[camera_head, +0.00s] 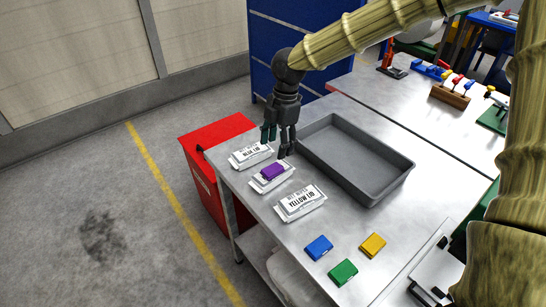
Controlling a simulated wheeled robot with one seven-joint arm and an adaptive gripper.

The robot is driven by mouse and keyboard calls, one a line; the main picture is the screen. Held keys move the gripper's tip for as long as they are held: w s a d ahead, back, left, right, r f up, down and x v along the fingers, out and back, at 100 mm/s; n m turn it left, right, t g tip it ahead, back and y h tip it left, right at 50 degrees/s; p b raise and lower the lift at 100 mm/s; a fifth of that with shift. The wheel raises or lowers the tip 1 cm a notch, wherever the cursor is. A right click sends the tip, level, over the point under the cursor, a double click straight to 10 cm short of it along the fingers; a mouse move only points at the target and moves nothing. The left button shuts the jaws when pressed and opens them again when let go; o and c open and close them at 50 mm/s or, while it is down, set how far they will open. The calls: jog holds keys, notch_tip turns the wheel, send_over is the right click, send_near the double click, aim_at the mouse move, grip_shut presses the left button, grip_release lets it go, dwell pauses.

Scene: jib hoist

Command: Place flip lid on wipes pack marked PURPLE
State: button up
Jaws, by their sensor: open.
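The purple flip lid (273,171) lies on top of the middle white wipes pack (260,187). It looks roughly centred and covers part of the pack's top, so the marking there is hard to read. My gripper (276,145) points down, open and empty, just behind the lid and apart from it as far as I can tell. Behind it lies another white pack (251,154), its label small and partly close to my fingers, seemingly reading BLUE. In front lies a pack marked YELLOW (300,202), with no lid on it.
A blue lid (319,247), a green lid (343,272) and a yellow lid (373,245) lie at the table's front. An empty grey tray (357,174) stands right of the packs. A red cabinet (207,190) stands beyond the table's left edge.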

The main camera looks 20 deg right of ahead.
jog(key=shift+d+r, duration=0.15)
jog(key=shift+r, duration=0.85)
jog(key=shift+d+r, duration=0.15)
jog(key=shift+r, duration=0.85)
